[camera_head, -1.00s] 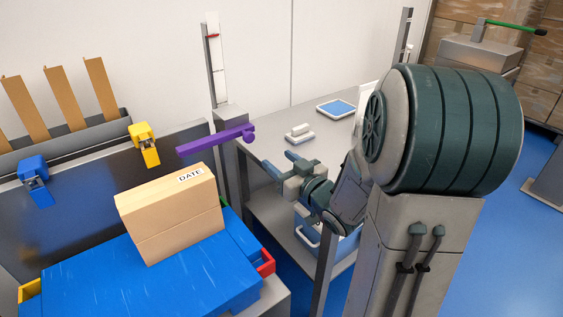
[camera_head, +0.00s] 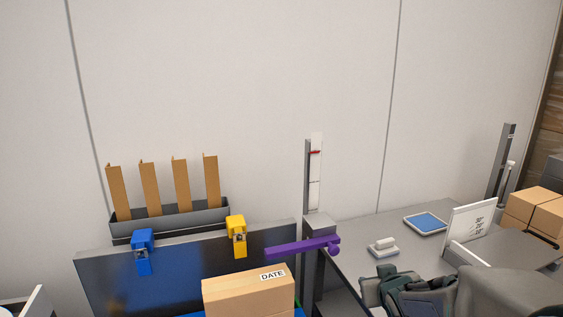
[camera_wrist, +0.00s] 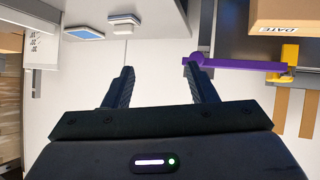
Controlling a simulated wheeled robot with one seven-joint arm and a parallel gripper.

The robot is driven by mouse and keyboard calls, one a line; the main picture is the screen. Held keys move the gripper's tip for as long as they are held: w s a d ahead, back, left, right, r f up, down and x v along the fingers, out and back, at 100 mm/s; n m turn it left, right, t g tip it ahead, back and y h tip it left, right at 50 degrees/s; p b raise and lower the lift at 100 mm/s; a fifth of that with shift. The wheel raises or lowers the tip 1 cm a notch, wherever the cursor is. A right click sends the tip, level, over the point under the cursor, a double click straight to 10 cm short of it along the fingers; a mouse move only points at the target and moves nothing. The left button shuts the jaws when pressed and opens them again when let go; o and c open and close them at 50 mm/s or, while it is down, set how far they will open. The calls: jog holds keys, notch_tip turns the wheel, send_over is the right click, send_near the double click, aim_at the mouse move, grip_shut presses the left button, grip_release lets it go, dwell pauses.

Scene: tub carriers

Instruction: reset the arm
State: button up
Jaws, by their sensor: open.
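My gripper (camera_wrist: 158,84) is open in the wrist view. Its two dark fingers stand apart with only the pale wall and table edge behind them, and nothing is held. The wrist picture is upside down, with the purple lever (camera_wrist: 235,65) beyond the right-hand finger. In the head view the purple lever (camera_head: 300,247) juts left from a grey post.
A cardboard box (camera_head: 248,294) marked DATE sits low in front of a dark panel (camera_head: 185,265) with a blue clamp (camera_head: 143,250) and a yellow clamp (camera_head: 237,237). The grey table (camera_head: 375,232) holds a blue-topped tray (camera_head: 426,223), a small white block (camera_head: 382,247) and a white sign (camera_head: 470,230).

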jog(key=s+a+r+g+p, duration=0.3)
jog(key=s+r+g+p, duration=0.1)
jog(key=s, duration=0.5)
jog(key=s+a+r+m+g+y+p, duration=0.1)
jog(key=s+a+r+g+p, duration=0.3)
jog(key=s, duration=0.5)
jog(key=shift+r+g, duration=0.3)
jog(key=shift+r, duration=0.25)
jog(key=shift+s, duration=0.1)
dwell(0.4)
